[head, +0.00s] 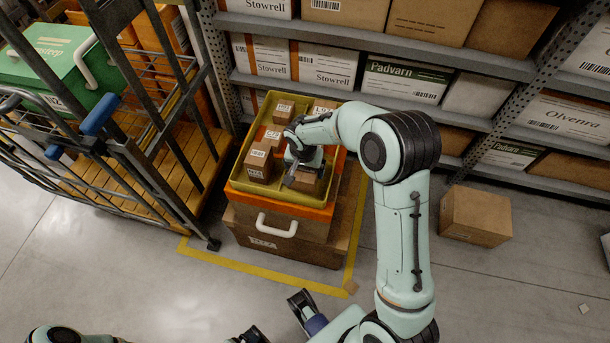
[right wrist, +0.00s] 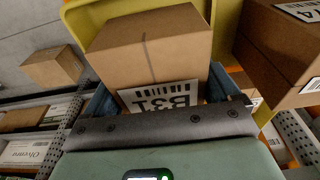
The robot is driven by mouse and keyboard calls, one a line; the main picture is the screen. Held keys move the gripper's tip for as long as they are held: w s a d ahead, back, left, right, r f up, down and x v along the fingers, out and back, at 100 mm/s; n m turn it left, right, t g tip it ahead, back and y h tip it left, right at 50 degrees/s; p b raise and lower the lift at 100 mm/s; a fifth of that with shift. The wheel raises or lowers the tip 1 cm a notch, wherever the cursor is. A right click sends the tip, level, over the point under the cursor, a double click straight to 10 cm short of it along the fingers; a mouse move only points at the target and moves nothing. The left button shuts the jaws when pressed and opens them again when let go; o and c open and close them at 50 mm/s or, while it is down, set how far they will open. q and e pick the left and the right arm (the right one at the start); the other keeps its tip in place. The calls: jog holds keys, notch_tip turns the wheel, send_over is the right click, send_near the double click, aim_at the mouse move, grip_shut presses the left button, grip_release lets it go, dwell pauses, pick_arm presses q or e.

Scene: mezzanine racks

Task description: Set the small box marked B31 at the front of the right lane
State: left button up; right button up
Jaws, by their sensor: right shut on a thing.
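The small brown box B31 (right wrist: 155,55) is between the blue fingers of my right gripper (right wrist: 160,95) in the right wrist view, its label facing the gripper. In the head view, the right gripper (head: 303,165) is over the front right of the yellow tray (head: 243,184), shut on the box (head: 306,183). The box is at the right lane's front part; I cannot tell whether it touches the tray floor. The gripper hides part of it. Dark parts that may be my left gripper (head: 300,303) show at the bottom edge; their opening is unclear.
Other small boxes stand in the tray, including one at the front left (head: 258,162) and one at the back (head: 284,110). The tray sits on an orange and brown stack (head: 330,240). A cage cart (head: 150,140) is at left, shelves behind, and a loose carton (head: 475,216) at right.

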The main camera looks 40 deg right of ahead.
jog(key=shift+f, duration=2)
jog(key=shift+f+b, duration=0.25)
jog(key=shift+b, duration=0.15)
jog(key=o, duration=0.9)
jog(key=shift+r, duration=0.1)
jog(key=shift+r+p, duration=0.3)
jog(key=shift+r, duration=0.1)
jog(key=r, duration=0.3)
jog(key=a+r, duration=0.1)
jog(key=r, duration=0.3)
jog(key=s+r+p, duration=0.1)
jog(key=r, duration=0.3)
jog(key=shift+a+r, duration=0.2)
jog(key=shift+a, duration=0.05)
